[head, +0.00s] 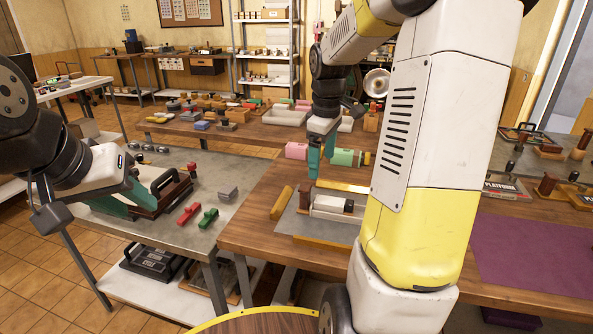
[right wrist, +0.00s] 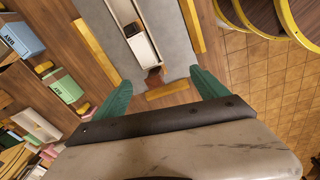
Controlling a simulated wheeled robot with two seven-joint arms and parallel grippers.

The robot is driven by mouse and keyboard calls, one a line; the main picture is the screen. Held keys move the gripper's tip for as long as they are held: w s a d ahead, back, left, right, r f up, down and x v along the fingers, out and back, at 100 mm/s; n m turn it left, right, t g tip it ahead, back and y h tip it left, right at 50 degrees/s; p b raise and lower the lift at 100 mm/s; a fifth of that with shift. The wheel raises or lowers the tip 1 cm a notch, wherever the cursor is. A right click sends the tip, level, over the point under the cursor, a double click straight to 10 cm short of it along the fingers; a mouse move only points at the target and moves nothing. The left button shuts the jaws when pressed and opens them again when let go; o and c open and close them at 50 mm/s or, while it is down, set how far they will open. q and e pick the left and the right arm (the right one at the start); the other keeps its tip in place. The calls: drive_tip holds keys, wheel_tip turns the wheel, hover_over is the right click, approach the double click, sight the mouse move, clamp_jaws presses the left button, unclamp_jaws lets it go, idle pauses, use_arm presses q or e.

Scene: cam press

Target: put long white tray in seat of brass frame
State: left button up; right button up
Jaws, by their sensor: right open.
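A long white tray (head: 328,206) lies on a grey pad between brass-coloured bars, which I take for the brass frame (head: 281,203). In the right wrist view the tray (right wrist: 153,50) runs lengthwise, with a dark block inside and a brown piece at its near end. Frame bars (right wrist: 95,50) show on both sides and across the near end. My right gripper (head: 314,178) points down above the pad, open and empty. Its teal fingers (right wrist: 160,95) are wide apart. My left gripper (head: 135,200) is at the left table beside a dark handled fixture (head: 172,192); whether it grips is unclear.
Red (head: 188,213) and green (head: 208,218) pieces and a grey bracket (head: 228,193) lie on the left table. Pink and green blocks (head: 347,157) stand behind the pad. A purple mat (head: 535,255) is clear at right. My right arm hides part of the bench.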

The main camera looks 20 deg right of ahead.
drive_tip(key=s+a+r+m+t, duration=0.1)
drive_tip(key=s+a+r+m, duration=0.1)
drive_tip(key=s, duration=0.4)
drive_tip(key=s+a+r+m+t+y, duration=0.1)
drive_tip(key=s+a+r+m+t, duration=0.1)
drive_tip(key=s+a+r+m, duration=0.1)
drive_tip(key=s+a+r+m+t+y, duration=0.1)
drive_tip(key=s+a+m, duration=0.3)
drive_tip(key=s, duration=0.6)
drive_tip(key=shift+a+r+t, duration=0.5)
drive_tip(key=shift+a+r, duration=0.3)
drive_tip(key=shift+a, duration=0.05)
